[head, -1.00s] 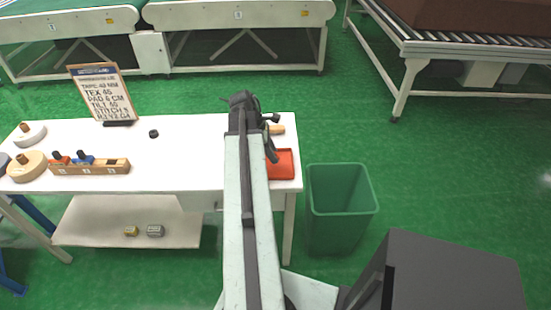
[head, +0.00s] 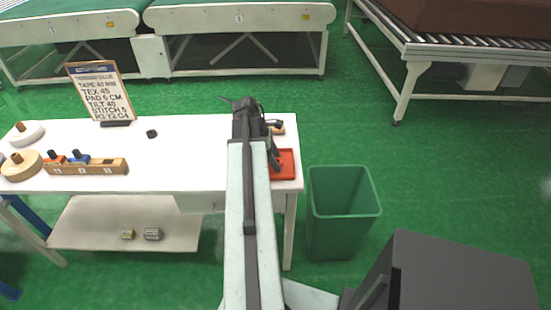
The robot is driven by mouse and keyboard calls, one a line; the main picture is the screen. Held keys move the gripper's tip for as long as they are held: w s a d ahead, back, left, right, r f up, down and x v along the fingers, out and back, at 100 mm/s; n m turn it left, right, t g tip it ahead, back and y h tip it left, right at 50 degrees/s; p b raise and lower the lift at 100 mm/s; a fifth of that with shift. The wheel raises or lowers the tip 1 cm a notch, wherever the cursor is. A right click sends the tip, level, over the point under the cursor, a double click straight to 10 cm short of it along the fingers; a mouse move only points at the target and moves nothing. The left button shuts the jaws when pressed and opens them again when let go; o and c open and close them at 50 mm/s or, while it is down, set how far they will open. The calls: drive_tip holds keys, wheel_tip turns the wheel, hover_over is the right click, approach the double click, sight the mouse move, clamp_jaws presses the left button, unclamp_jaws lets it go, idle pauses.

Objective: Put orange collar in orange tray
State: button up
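The orange collar (head: 57,159) sits at the left end of a wooden block rack (head: 112,167) on the left of the white table, beside a blue piece (head: 79,158). The orange tray (head: 288,164) lies at the table's right end, partly hidden behind my arm; the part I see looks empty. My gripper (head: 238,102) is at the far end of my arm, above the table's back right, well apart from the collar. It is small and dark here, and its jaws cannot be made out clearly.
A sign board (head: 100,90) stands at the table's back left. A small black piece (head: 152,134) lies mid-table, with free room around it. Round wooden pieces (head: 22,166) are at the left end. A green bin (head: 341,200) stands right of the table.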

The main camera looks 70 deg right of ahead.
drive_tip(key=p+v, duration=1.1)
drive_tip(key=v, duration=0.1)
drive_tip(key=shift+r, duration=0.2)
